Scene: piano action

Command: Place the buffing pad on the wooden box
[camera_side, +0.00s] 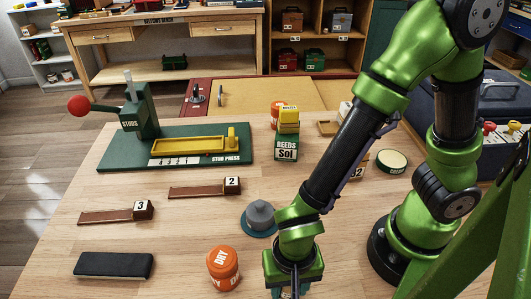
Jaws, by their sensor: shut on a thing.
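My gripper (290,291) points down at the bottom edge of the side view, right of the orange DRY jar. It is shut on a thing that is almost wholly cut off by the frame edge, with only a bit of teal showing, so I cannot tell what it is. A dark, flat, oblong pad (113,265) lies at the front left. A grey knob on a teal disc (260,217) stands just behind my gripper. Which of these is the buffing pad is unclear. A small light wooden box (327,128) shows partly behind my arm at the back.
The orange DRY jar (223,268) stands close left of my gripper. Two brown numbered strips (205,190) (116,215), a stud press (190,146), a green REEDS box (287,147) and a round tin (391,161) occupy the table (180,240). Bare wood lies between them.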

